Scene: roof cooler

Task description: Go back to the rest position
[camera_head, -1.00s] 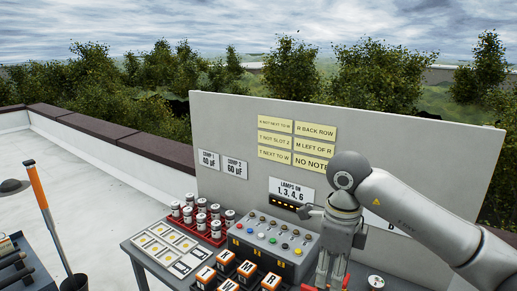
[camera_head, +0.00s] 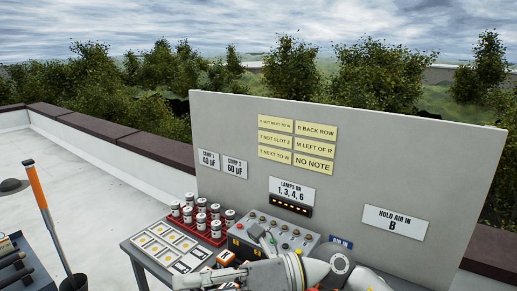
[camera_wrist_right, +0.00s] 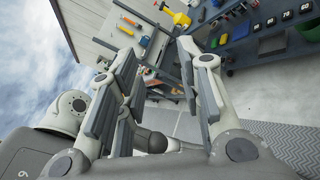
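My right arm (camera_head: 300,270) lies folded across the bottom of the head view, in front of the table's front right part. Its gripper cannot be made out there. In the right wrist view my right gripper (camera_wrist_right: 158,75) has its two fingers wide apart, with nothing held between them. Past the fingers that view shows tools and the floor some way off. My left gripper is in neither view.
The table (camera_head: 147,262) carries a red rack of cans (camera_head: 203,219), a tray of cards (camera_head: 166,243) and a grey switch box (camera_head: 283,234). My arm hides part of its front. A grey panel with signs (camera_head: 395,222) stands behind. A bin with an orange-handled tool (camera_head: 38,190) is at left.

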